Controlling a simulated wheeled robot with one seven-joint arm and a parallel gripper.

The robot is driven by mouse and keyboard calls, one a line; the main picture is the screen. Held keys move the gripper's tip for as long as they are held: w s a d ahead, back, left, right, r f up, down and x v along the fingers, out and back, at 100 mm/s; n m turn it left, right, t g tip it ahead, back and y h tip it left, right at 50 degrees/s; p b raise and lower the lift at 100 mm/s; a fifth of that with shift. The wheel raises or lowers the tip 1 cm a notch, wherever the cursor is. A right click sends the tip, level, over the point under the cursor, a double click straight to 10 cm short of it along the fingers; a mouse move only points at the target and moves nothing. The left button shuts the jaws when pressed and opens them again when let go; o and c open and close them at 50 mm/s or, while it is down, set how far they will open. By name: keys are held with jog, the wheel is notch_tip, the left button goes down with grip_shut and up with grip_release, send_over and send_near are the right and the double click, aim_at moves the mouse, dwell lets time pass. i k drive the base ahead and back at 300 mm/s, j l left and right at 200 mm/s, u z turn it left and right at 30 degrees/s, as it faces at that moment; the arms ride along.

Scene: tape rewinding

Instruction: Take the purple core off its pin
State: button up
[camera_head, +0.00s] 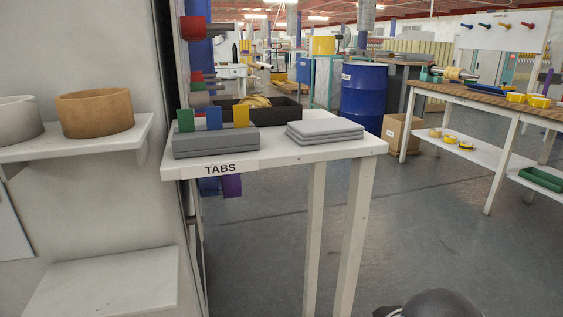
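A purple core (232,186) shows low behind the labelled table, under its top. Its upper part is hidden by the table edge, and I cannot make out its pin. A blue core (208,187) sits just left of it. Red cores (192,28) stick out from the same tall rack edge higher up. My gripper's fingers are not in view. Only a dark rounded shape, perhaps part of my arm, shows at the bottom edge.
The white table (272,158) labelled TABS holds a grey block with coloured tabs, a black bin and grey slabs. A left shelf (125,135) holds a tan ring. A blue drum (363,95) and a wood-topped bench (440,90) stand beyond. The floor right of the table is clear.

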aim_at(231, 183)
jog(key=i+l, duration=0.2)
jog(key=l, duration=0.15)
jog(key=i+l+u, duration=0.1)
jog(key=i+l, duration=0.3)
jog(key=l, duration=0.3)
jog(key=i+l+u, duration=0.15)
jog(key=l, duration=0.25)
jog(key=i+l, duration=0.25)
jog(key=i+l+u, duration=0.1)
jog(key=l, duration=0.4)
jog(key=i+l, duration=0.25)
jog(key=l, duration=0.15)
jog(key=l+u, duration=0.15)
jog(key=u, duration=0.75)
jog(key=i+j, duration=0.1)
jog(key=j, duration=0.25)
jog(key=i+j, duration=0.15)
jog(key=j, duration=0.15)
